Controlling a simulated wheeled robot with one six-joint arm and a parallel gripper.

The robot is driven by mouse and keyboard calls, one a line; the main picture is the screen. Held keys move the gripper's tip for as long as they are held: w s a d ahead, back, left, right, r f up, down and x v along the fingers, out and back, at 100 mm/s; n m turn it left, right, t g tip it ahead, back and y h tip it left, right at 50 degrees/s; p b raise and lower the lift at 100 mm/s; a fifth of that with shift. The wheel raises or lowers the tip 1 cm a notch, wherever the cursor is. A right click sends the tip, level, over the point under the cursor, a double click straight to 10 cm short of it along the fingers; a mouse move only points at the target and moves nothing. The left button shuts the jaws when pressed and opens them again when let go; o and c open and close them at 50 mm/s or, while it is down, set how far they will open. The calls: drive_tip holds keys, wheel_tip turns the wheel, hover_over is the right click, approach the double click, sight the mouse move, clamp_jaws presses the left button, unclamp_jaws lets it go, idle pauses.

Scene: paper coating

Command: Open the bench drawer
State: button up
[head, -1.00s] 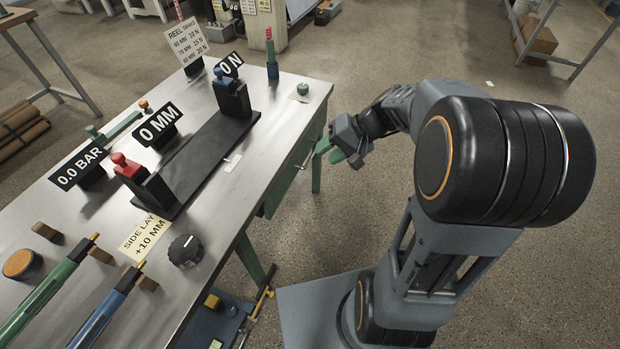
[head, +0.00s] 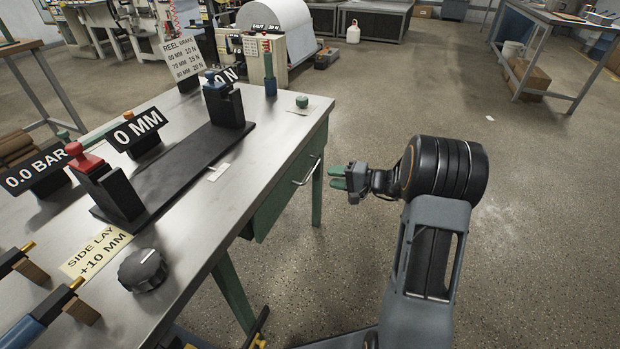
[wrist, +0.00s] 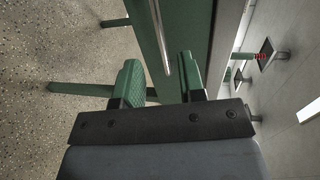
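The bench drawer (head: 282,205) is a green front under the steel bench top, on the bench's right side. It looks shut. Its bar handle (head: 307,171) is a thin metal bar; in the wrist view the handle (wrist: 160,38) runs up and down the picture, beyond the fingers and between their lines. My gripper (head: 337,177) is just right of the handle, with its green fingers pointing at it. In the wrist view my gripper (wrist: 160,82) has its two fingers apart with nothing between them. The fingers look short of the handle.
The bench top (head: 255,165) carries a dark plate with posts, sign plates, a black knob (head: 143,270) and a green button (head: 302,101). A green bench leg (head: 317,195) stands near my gripper.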

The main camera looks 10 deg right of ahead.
sight(310, 173)
drive_tip(key=b+x, duration=0.1)
drive_tip(key=x, duration=0.7)
drive_tip(key=shift+w+a+b, duration=0.2)
drive_tip(key=shift+a+b, duration=0.1)
drive_tip(key=shift+a, duration=0.05)
drive_tip(key=shift+c, duration=0.2)
clamp_jaws()
